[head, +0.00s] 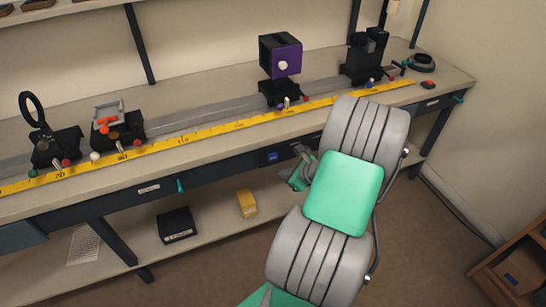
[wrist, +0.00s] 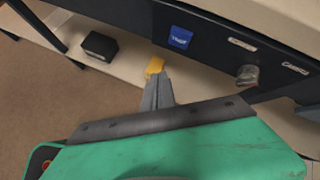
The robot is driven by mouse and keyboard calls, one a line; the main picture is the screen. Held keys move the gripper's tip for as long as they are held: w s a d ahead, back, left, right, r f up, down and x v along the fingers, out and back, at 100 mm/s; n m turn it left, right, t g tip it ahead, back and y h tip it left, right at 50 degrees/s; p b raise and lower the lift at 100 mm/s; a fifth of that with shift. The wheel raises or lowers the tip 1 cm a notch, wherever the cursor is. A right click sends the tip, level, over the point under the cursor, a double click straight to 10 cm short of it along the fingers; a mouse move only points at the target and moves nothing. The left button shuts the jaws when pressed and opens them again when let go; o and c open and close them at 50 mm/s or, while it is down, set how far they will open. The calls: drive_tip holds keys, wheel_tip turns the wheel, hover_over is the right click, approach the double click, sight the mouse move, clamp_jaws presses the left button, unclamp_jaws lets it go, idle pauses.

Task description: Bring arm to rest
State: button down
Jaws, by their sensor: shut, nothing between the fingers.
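My gripper (wrist: 157,92) shows in the wrist view with its grey fingers together and nothing between them. It is in front of the bench, over the floor side, and its tips overlap a yellow box (wrist: 155,66) on the lower shelf in the picture. I cannot see it touching anything. In the head view my arm, with grey ribbed links and a green cover, is bent in front of the bench's right half and mostly hides the gripper.
The bench (head: 215,152) carries a yellow ruler (head: 190,140), a ring holder (head: 32,108), a purple-faced box (head: 281,56) and a black device (head: 365,55). A black box (head: 176,224) sits on the lower shelf. A wooden cabinet (head: 515,265) stands lower right. Open floor lies between.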

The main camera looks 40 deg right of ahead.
idle(0.5)
drive_tip(key=w+a+r+n+g+y+p, duration=0.15)
drive_tip(key=a+r+n+g+p, duration=0.35)
drive_tip(key=a+r+n, duration=1.05)
drive_tip(key=s+a+r+n+h+p, duration=0.1)
drive_tip(key=s+a+r+n+p, duration=0.1)
drive_tip(key=s+a+r+n, duration=0.3)
drive_tip(key=s+a+r+n+g+h+p, duration=0.1)
drive_tip(key=s+a+r+n+p, duration=0.2)
drive_tip(key=a+n, duration=0.7)
wheel_tip(320, 180, up, 3)
drive_tip(key=shift+s+a+f+n, duration=0.2)
drive_tip(key=shift+s+a+n, duration=0.1)
drive_tip(key=shift+s+n, duration=0.6)
drive_tip(key=shift+s, duration=0.1)
drive_tip(key=shift+d+m, duration=0.1)
drive_tip(key=shift+m, duration=0.15)
